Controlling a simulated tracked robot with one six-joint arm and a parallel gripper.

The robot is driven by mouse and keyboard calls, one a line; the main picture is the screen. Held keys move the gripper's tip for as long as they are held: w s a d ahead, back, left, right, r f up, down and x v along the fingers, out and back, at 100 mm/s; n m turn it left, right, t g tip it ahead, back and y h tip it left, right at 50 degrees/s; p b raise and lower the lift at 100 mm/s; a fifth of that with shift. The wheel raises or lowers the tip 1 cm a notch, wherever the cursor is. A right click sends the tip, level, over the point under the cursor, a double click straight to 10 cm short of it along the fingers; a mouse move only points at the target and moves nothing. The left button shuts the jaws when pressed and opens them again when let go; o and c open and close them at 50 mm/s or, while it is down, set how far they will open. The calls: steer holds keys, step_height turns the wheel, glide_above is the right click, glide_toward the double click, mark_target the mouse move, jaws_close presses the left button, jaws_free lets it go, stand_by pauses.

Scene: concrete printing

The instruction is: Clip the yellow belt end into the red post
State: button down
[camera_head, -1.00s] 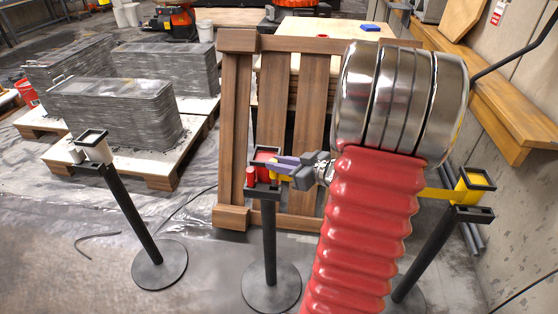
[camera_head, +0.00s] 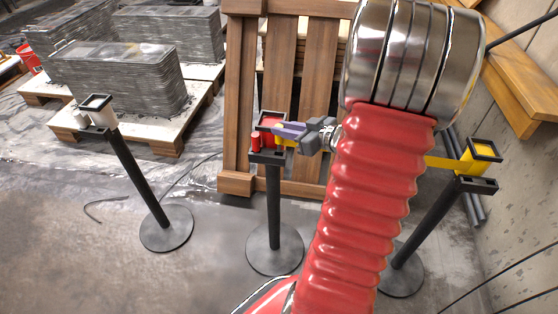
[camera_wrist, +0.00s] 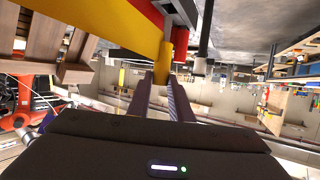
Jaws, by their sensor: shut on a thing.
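The red post's head (camera_head: 270,121) is a red block in a black frame on a black pole with a round base. My gripper (camera_head: 283,132) is at this head, its purple fingers pointing left and shut on the yellow belt end (camera_head: 278,129). In the wrist view the yellow belt end (camera_wrist: 166,58) shows between the fingertips (camera_wrist: 163,80), beside the red head (camera_wrist: 142,12). The yellow belt (camera_head: 440,163) runs from the yellow post's head (camera_head: 483,149) and passes behind my arm. I cannot tell whether the end is seated in the red head.
A white-headed post (camera_head: 96,110) stands to the left. A wooden pallet (camera_head: 236,110) stands upright close behind the red post. Stacked grey slabs (camera_head: 120,85) lie on pallets at the back left. The floor at the front left is mostly clear.

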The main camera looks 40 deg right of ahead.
steer(key=shift+f, duration=1.2)
steer(key=shift+r, duration=0.2)
steer(key=shift+r, duration=0.8)
steer(key=shift+f, duration=0.75)
stand_by(1.0)
steer(key=shift+r, duration=0.75)
steer(key=shift+f, duration=0.8)
stand_by(1.2)
steer(key=shift+r, duration=0.8)
stand_by(0.5)
